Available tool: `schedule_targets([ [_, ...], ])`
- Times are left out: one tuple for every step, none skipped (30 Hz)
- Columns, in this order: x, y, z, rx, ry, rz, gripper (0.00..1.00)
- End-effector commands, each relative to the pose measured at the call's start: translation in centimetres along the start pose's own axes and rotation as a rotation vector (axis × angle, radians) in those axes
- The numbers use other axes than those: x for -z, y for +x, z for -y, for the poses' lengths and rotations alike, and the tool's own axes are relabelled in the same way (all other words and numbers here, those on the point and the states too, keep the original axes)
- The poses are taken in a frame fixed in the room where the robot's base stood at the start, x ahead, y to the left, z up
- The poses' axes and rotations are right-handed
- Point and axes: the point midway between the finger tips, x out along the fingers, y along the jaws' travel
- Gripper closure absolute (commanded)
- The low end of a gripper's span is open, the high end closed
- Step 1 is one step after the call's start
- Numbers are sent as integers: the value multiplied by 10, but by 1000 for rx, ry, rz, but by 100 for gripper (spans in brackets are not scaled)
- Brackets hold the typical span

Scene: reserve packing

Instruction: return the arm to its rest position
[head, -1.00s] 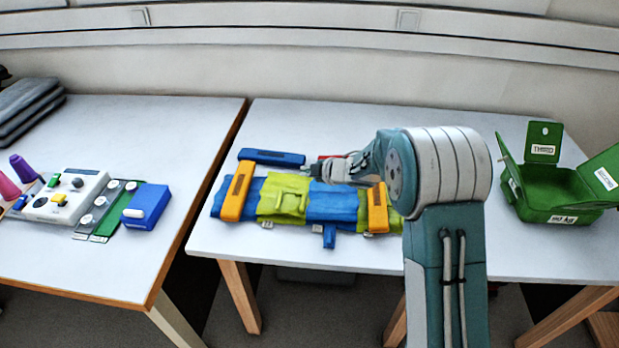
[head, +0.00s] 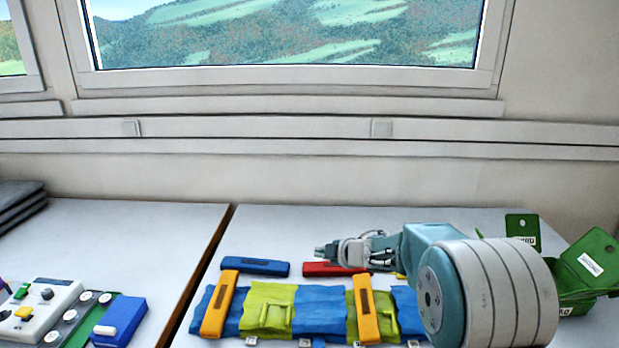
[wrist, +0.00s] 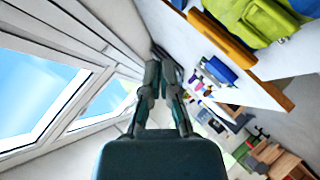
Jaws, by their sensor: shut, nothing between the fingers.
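My gripper (head: 322,251) shows in the head view above the far part of the right table, pointing left, and its fingers are shut with nothing between them. The wrist view also shows the gripper (wrist: 163,52), its fingertips close together. My arm is folded at the right of the head view and hides part of the table and the right end of the blue and yellow-green cloth (head: 318,310).
Two orange bars (head: 220,303) lie across the cloth. A blue bar (head: 255,266) and a red bar (head: 325,269) lie behind it. An open green box (head: 577,307) stands at right, partly hidden. A control panel (head: 40,306) and blue box (head: 119,320) are at left.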

Motion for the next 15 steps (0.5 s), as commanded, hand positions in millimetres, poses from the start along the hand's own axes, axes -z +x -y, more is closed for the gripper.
schedule_targets([
  [5, -18, -17, -59, 25, 46, 100],
  [5, -29, -25, -95, 49, 80, 100],
  [5, -44, -35, -141, 84, 125, 100],
  [5, -56, -42, -174, 110, 158, 100],
  [4, -68, -47, -205, 138, 191, 100],
  [4, -84, -53, -246, 177, 233, 100],
  [4, -97, -57, -275, 208, 264, 100],
  [3, -110, -59, -301, 240, 296, 100],
  [2, -127, -61, -335, 285, 335, 100],
  [2, -139, -62, -359, 318, 364, 100],
  [2, -152, -61, -380, 353, 394, 100],
  [2, -168, -59, -407, 402, 431, 100],
  [3, -180, -56, -424, 438, 458, 100],
  [4, -191, -52, -439, 476, 485, 100],
  [6, -206, -47, -458, 527, 518, 100],
])
